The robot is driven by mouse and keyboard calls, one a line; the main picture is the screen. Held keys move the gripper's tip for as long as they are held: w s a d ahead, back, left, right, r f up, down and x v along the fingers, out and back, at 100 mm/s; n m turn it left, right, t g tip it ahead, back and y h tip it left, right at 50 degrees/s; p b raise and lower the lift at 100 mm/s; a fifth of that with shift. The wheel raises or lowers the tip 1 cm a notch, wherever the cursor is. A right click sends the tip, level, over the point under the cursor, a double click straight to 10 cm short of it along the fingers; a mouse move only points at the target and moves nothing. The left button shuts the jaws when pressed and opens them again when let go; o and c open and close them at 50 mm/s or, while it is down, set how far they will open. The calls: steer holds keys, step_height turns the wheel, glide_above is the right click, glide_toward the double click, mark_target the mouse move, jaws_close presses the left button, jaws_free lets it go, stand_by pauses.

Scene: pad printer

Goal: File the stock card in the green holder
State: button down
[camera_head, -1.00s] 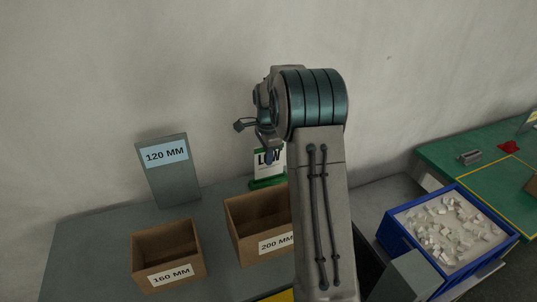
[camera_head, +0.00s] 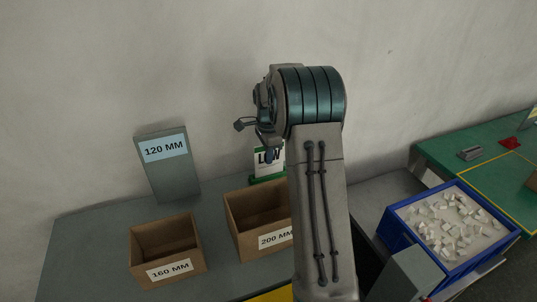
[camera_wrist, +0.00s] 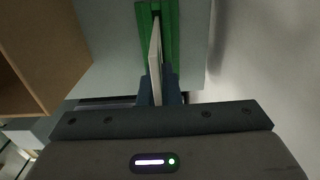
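The stock card (camera_wrist: 155,58) is a thin white sheet, seen nearly edge-on in the wrist view. My gripper (camera_wrist: 158,88) has its dark fingers shut on the card. The green holder (camera_wrist: 172,35) lies just beyond the fingertips, with a dark slot along its middle. The card's far end overlaps the holder in this view. In the head view the card (camera_head: 263,164), with "LOT" partly readable, stands upright at the green holder (camera_head: 266,180). How deep the card sits in the slot cannot be told. My arm hides most of the gripper there.
Cardboard bins marked 160 MM (camera_head: 168,250) and 200 MM (camera_head: 258,218) stand in front of the holder. A grey block marked 120 MM (camera_head: 168,172) stands left. A blue crate (camera_head: 404,238) of white pieces and a green table (camera_head: 440,160) are right. The wall is close behind.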

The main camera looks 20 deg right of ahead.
steer(key=shift+f+b, duration=0.55)
steer(key=shift+f, duration=0.45)
steer(key=c, duration=1.6)
jaws_free()
steer(key=shift+o, duration=0.2)
steer(key=shift+r, duration=0.1)
steer(key=shift+r+p, duration=2.05)
steer(key=shift+r, duration=0.9)
steer(key=shift+r, duration=0.1)
